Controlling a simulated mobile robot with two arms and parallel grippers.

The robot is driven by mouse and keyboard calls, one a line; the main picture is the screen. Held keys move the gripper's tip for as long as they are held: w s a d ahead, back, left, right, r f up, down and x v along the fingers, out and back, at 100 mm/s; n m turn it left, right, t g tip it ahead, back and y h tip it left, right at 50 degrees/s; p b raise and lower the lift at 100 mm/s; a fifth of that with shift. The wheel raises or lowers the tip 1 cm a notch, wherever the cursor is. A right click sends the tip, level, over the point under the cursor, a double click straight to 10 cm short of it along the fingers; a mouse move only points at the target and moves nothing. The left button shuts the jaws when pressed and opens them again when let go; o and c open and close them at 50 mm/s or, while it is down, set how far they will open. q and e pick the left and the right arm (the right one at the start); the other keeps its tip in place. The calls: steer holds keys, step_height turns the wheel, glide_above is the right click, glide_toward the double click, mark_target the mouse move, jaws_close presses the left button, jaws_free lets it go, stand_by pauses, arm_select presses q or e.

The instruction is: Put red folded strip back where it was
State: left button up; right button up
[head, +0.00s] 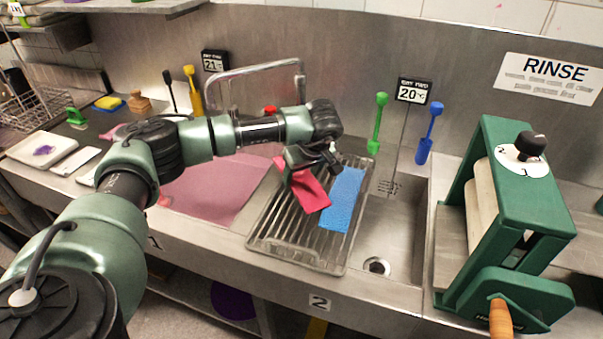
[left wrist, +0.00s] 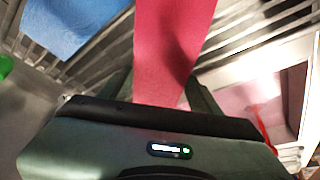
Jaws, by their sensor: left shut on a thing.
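The red folded strip (head: 308,191) is in my left gripper (head: 298,168), over the ribbed metal drain rack (head: 268,224). In the left wrist view the strip (left wrist: 172,50) runs up from between the fingers of my left gripper (left wrist: 160,95), which is shut on it. Whether the strip's lower end touches the rack I cannot tell. A blue strip (head: 343,200) lies on the rack just right of the red one, and it also shows in the left wrist view (left wrist: 75,22). My right gripper is not in view.
Right of the rack is a sink basin (head: 392,235) with a drain. A green wringer with rollers (head: 497,225) stands farther right. A pinkish sheet (head: 215,190) lies left of the rack. Green (head: 377,122) and blue (head: 430,135) long-handled tools stand behind the sink.

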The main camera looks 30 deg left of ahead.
arm_select(q)
steer(key=shift+f, duration=0.2)
steer(key=o, duration=1.6)
steer(key=shift+c, duration=0.2)
steer(key=shift+r, duration=0.1)
steer(key=shift+r, duration=0.1)
steer(key=shift+r+p, duration=0.3)
steer(key=shift+p, duration=0.05)
steer(key=b+v, duration=0.3)
steer(key=v, duration=0.9)
